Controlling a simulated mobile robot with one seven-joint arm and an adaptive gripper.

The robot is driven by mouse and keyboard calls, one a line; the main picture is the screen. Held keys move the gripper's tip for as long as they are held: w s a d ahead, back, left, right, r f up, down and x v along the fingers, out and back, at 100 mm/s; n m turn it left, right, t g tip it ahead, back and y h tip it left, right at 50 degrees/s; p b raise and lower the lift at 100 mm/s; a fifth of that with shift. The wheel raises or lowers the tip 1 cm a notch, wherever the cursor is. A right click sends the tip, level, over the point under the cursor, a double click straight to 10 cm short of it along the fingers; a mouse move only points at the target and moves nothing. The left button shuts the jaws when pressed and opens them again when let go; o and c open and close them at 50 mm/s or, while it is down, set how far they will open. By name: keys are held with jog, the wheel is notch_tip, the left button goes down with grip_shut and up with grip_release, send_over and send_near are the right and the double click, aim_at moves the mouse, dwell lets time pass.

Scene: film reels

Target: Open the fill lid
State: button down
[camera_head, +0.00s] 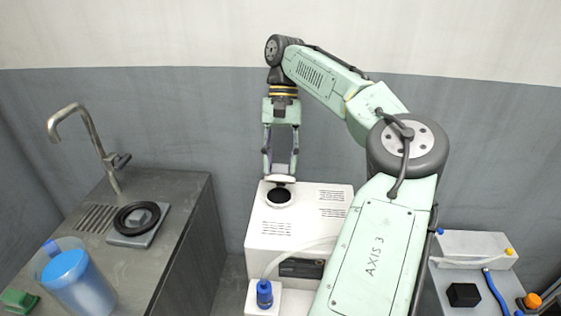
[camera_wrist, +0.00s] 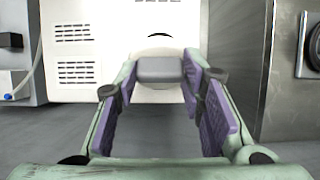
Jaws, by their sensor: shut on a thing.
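The white machine (camera_head: 325,207) stands below my gripper (camera_head: 280,172), with a round dark fill opening (camera_head: 279,196) in its top. The white fill lid (camera_head: 281,179) is tilted up at the far edge of this opening. In the wrist view, the lid (camera_wrist: 158,95) shows with a grey grip tab (camera_wrist: 160,71) between my purple-padded fingertips. My gripper is shut on this tab. A thin dark sliver of the opening (camera_wrist: 159,35) shows past the lid.
At left is a grey counter (camera_head: 178,190) with a tap (camera_head: 85,135), a black ring (camera_head: 136,217) and a blue-filled jug (camera_head: 72,275). A blue-capped bottle (camera_head: 264,293) stands in front of the machine. A white block (camera_head: 470,246) and small items are at right.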

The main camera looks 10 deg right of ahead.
jog(key=shift+w, duration=0.1)
dwell(0.3)
jog(key=c, duration=1)
grip_release()
jog(key=shift+c, duration=0.2)
jog(key=shift+f, duration=0.1)
